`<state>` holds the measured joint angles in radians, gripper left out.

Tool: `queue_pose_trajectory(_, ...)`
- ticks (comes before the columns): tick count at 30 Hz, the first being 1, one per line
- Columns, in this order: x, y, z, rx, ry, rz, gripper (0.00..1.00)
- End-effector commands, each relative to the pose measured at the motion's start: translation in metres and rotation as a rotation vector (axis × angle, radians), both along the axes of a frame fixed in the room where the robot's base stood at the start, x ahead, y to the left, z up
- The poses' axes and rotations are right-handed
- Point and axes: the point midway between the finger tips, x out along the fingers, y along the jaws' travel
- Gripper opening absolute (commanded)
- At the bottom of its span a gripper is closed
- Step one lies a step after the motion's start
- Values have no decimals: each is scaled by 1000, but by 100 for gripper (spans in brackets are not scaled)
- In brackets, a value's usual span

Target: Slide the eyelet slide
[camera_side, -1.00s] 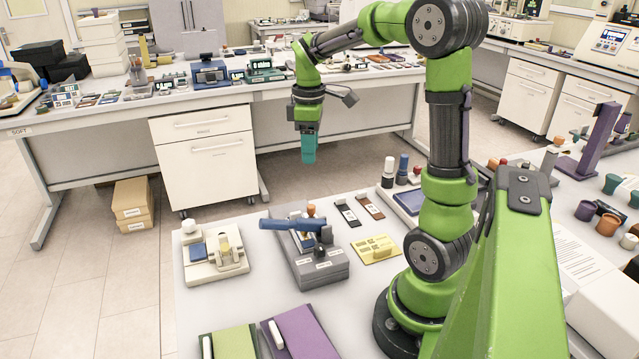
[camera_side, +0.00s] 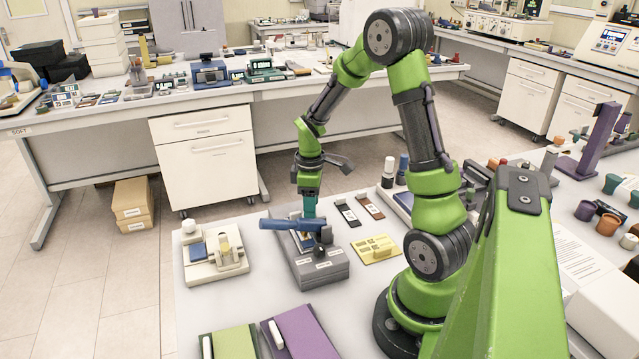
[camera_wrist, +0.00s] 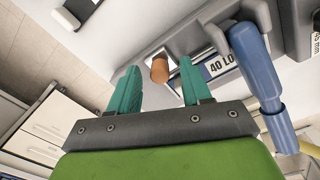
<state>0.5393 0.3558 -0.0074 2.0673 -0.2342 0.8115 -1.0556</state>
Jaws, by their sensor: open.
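A grey test device (camera_side: 325,272) with white labels and a blue lever (camera_side: 275,224) across its top stands on the white table. My gripper (camera_side: 309,212) is low over the device's far part, pointing down behind the lever. In the wrist view the teal fingers of my gripper (camera_wrist: 160,66) are open, with an orange-brown knob (camera_wrist: 159,70) showing between the tips. Whether they touch the knob I cannot tell. A label reading "40 LO" (camera_wrist: 224,63) and the blue lever (camera_wrist: 257,70) are to the knob's right. In the side view the knob is hidden.
A cream fixture (camera_side: 215,265) stands to the left of the device. A yellow plate (camera_side: 376,250) lies to its right, with two dark strips (camera_side: 348,214) behind. Green (camera_side: 228,343) and purple (camera_side: 303,333) pads lie at the front. Bare table surrounds the device.

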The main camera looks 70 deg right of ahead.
Motion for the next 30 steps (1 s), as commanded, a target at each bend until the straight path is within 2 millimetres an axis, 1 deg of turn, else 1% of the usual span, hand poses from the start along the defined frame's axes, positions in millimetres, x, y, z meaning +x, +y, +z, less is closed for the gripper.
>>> queue_pose_trajectory(5, 0, 0, 0, 0, 0, 0, 48)
queue_pose_trajectory(6, 0, 0, 0, 0, 0, 0, 47)
queue_pose_trajectory(14, 0, 0, 0, 0, 0, 0, 7)
queue_pose_trajectory(15, 0, 0, 0, 0, 1, 0, 1)
queue_pose_trajectory(25, 3, -3, 0, 0, 0, -1, 0)
queue_pose_trajectory(30, 23, -23, 0, -1, 0, -1, 0)
